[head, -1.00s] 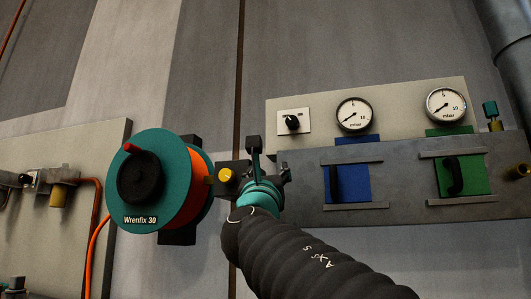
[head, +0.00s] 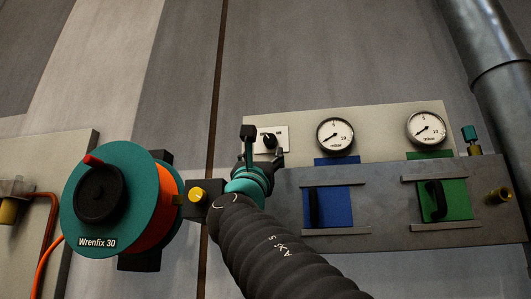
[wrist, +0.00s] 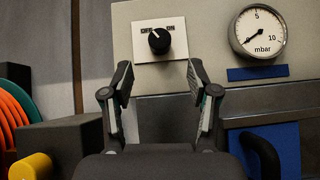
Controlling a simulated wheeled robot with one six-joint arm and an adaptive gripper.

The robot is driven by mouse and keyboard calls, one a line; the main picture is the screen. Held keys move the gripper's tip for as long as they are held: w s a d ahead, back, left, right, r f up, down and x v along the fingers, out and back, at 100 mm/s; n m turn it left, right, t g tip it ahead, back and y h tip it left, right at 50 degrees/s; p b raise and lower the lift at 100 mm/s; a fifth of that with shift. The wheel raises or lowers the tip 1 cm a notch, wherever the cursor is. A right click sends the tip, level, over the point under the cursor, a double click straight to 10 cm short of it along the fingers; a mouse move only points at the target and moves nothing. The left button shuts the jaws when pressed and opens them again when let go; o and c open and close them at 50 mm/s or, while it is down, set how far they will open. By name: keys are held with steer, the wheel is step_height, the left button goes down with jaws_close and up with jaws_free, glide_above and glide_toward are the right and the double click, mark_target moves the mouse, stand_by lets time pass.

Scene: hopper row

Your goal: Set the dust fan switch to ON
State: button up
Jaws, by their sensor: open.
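The dust fan switch is a black rotary knob (wrist: 159,40) on a white plate (wrist: 176,53) with OFF at its left and ON at its right. In the wrist view its white pointer mark leans up and to the left, toward OFF. My gripper (wrist: 160,88) is open and empty, its two fingers apart below the plate in that view. The knob (head: 269,141) also shows in the head view, just right of my gripper (head: 262,134), whose fingers partly cover the plate's left side. I see no contact with the knob.
Two mbar gauges (head: 335,135) (head: 427,129) sit right of the switch. Below them are a blue slide gate (head: 335,208) and a green one (head: 456,200) with black handles. A teal hose reel (head: 125,170) and a yellow knob (head: 196,194) stand at left.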

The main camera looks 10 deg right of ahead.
mark_target(270, 142)
steer(key=p+x, duration=0.2)
steer(key=x, duration=0.5)
steer(key=shift+w+d+r, duration=0.1)
steer(key=shift+w+r, duration=0.05)
steer(key=shift+r, duration=0.05)
jaws_close()
